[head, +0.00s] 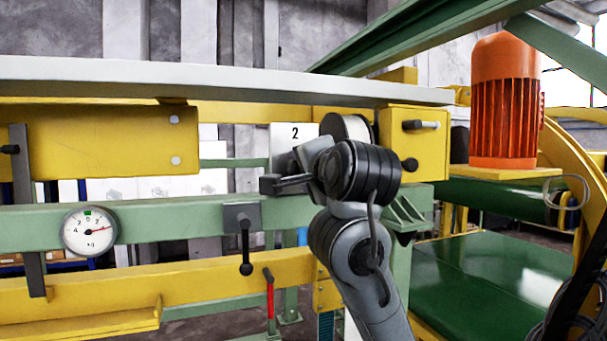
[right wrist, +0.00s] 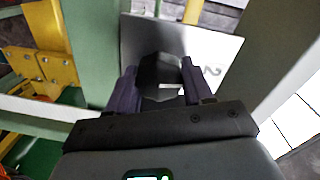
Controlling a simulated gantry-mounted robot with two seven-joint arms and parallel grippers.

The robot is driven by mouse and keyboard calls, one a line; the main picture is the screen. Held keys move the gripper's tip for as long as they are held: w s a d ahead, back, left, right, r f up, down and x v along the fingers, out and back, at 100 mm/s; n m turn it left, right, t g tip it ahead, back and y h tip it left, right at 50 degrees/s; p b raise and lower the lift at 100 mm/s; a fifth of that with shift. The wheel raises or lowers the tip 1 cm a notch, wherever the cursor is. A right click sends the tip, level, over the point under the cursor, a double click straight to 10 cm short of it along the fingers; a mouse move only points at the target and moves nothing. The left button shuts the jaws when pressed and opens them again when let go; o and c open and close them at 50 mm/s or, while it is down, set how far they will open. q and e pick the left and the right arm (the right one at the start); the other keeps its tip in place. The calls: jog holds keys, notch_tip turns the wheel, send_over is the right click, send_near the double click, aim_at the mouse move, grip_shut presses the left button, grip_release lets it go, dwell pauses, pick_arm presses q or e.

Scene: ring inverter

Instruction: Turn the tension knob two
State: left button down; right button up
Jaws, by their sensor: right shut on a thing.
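The light grey plate marked "2" (head: 295,137) stands on the green beam in the middle of the head view. My right gripper (head: 296,168) is in front of its lower part and hides the knob there. In the right wrist view the plate (right wrist: 220,52) fills the upper middle, with its "2" on the right. Tension knob two (right wrist: 160,72) is a dark grey block between the fingers of my right gripper (right wrist: 158,86), which is shut on it. My left gripper is not in view.
A dial gauge (head: 90,229) with a red needle sits on the green beam at left. A black-knobbed lever (head: 245,240) hangs left of my arm, above a red handle (head: 269,290).

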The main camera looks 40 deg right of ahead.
jog(key=shift+m, duration=0.5)
jog(key=o, duration=1)
jog(key=b+v, duration=0.3)
jog(key=v, duration=0.7)
jog(key=shift+s, duration=0.4)
